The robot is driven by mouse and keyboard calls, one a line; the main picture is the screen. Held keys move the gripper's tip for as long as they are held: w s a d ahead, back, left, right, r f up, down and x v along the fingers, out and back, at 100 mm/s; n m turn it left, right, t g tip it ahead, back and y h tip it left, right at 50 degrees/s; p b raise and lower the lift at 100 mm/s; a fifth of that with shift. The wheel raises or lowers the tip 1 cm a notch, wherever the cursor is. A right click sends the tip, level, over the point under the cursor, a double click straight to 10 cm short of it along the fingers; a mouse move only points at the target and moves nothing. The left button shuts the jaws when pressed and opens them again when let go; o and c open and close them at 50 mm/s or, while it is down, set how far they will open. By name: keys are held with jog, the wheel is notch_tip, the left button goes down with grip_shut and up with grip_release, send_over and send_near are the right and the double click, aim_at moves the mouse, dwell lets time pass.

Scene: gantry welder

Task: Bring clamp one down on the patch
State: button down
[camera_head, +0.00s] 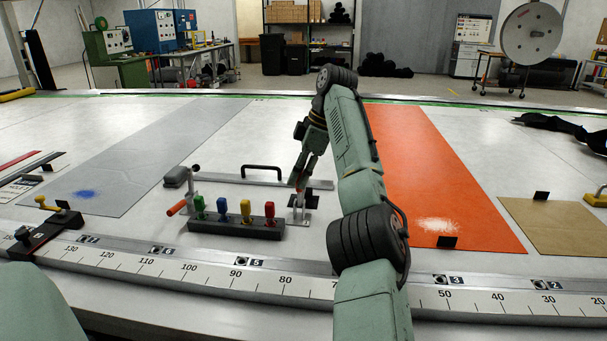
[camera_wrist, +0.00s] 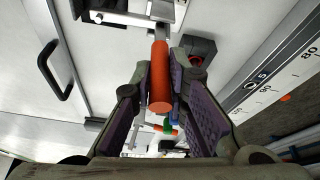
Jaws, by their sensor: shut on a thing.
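My gripper (camera_head: 301,178) is over the right toggle clamp (camera_head: 300,206), a metal clamp on a dark base. Its fingers are shut on the clamp's red-orange handle (camera_wrist: 160,75), one on each side in the wrist view. The fingers hide much of the handle in the head view. A second toggle clamp (camera_head: 193,187) with an orange handle (camera_head: 177,208) stands to the left. A long metal bar with a black pull handle (camera_head: 262,168) lies behind the clamps. I cannot tell which piece is the patch, or whether the held clamp's tip touches anything.
A black block (camera_head: 205,227) with several coloured pegs stands between the clamps, close to my gripper. A ruler rail (camera_head: 200,274) runs along the table's front. An orange sheet (camera_head: 430,180) lies right, a grey sheet (camera_head: 130,165) left. The white table behind the bar is clear.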

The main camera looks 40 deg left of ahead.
jog(key=c, duration=1.6)
grip_release()
jog(key=shift+o, duration=0.2)
jog(key=shift+w+d+f, duration=0.1)
